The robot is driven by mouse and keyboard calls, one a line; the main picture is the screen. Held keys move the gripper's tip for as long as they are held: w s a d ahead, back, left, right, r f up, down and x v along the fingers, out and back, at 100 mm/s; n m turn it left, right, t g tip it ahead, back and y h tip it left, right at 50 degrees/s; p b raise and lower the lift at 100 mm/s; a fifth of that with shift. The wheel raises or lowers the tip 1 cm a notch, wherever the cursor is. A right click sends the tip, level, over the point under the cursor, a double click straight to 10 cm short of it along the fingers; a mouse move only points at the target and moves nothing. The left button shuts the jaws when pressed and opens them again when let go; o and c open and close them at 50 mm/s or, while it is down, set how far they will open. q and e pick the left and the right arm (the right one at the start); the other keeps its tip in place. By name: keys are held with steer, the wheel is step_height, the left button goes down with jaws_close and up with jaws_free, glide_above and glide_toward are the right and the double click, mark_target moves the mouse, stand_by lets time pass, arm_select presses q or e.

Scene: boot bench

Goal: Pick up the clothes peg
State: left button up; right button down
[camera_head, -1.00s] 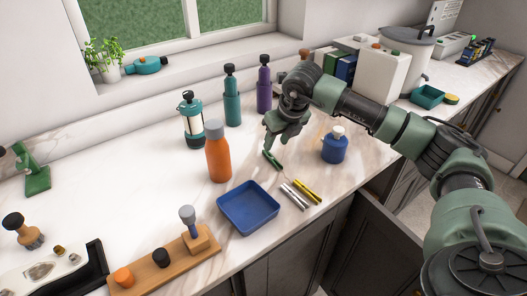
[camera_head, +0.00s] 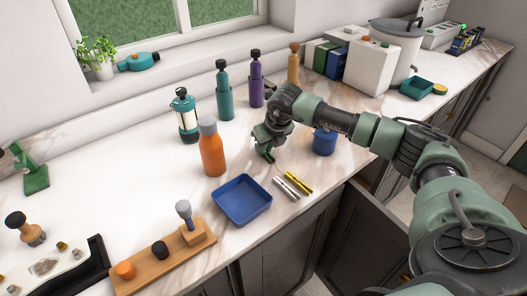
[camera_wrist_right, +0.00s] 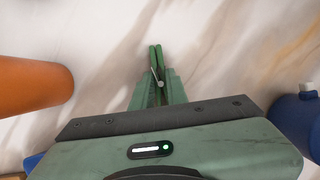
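The green clothes peg (camera_wrist_right: 155,60) shows in the right wrist view, its long end sticking out past the fingers. In the head view the peg (camera_head: 267,156) is low at the counter, partly hidden by my right gripper (camera_head: 266,146). The fingers of my right gripper (camera_wrist_right: 157,88) sit close on both sides of the peg and look shut on it. The peg appears to be still at counter height. My left gripper is not in view.
An orange bottle (camera_head: 211,153) stands left of the right gripper and a blue jar (camera_head: 324,143) right of it. The counter's front edge is near.

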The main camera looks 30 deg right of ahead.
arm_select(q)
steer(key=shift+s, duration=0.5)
arm_select(e)
steer(key=shift+r, duration=0.1)
arm_select(q)
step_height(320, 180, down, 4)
steer(key=b, duration=0.3)
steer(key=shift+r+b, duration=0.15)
steer(key=shift+b, duration=0.15)
arm_select(e)
step_height(320, 180, up, 20)
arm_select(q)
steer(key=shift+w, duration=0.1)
